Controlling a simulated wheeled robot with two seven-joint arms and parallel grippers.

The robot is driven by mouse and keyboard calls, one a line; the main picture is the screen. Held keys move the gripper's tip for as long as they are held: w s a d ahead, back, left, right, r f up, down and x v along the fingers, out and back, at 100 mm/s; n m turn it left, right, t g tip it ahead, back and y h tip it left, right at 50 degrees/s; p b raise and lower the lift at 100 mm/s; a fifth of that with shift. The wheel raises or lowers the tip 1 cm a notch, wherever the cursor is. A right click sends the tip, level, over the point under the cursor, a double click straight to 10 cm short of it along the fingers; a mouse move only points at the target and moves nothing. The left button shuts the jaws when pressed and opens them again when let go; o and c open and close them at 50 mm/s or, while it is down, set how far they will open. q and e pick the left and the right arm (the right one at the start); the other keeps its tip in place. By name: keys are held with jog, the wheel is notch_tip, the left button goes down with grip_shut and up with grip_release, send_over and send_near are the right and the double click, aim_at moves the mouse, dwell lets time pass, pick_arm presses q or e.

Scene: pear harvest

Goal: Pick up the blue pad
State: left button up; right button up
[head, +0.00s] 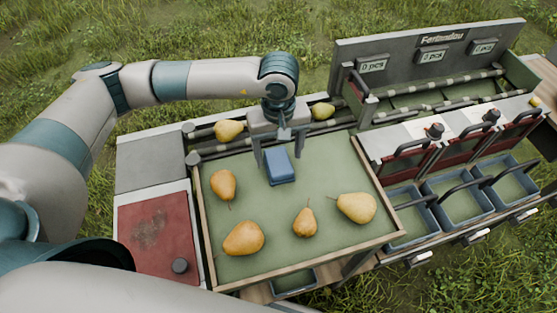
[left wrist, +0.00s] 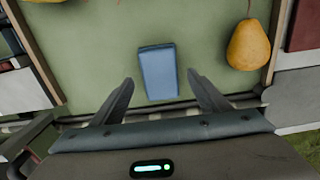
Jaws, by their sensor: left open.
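The blue pad (head: 280,167) lies on the green tray (head: 262,257) near its back edge. In the left wrist view the pad (left wrist: 158,70) lies just beyond the fingertips, roughly centred between them. My left gripper (head: 281,162) is open above the back part of the tray, with its fingers pointing down on either side of the pad's far end. The fingers also show in the left wrist view (left wrist: 161,82), apart and empty. I cannot tell how high the fingertips are above the tray. My right gripper is not in view.
Several pears lie on the tray, among them one left of the pad (head: 223,184) and one in front (head: 304,222). A red plate (head: 155,232) is at left; blue bins (head: 459,202) stand at right.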

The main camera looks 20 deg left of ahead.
aim_at(278, 165)
pick_arm(q)
jog(key=shift+f, duration=1.25)
jog(key=c, duration=1.1)
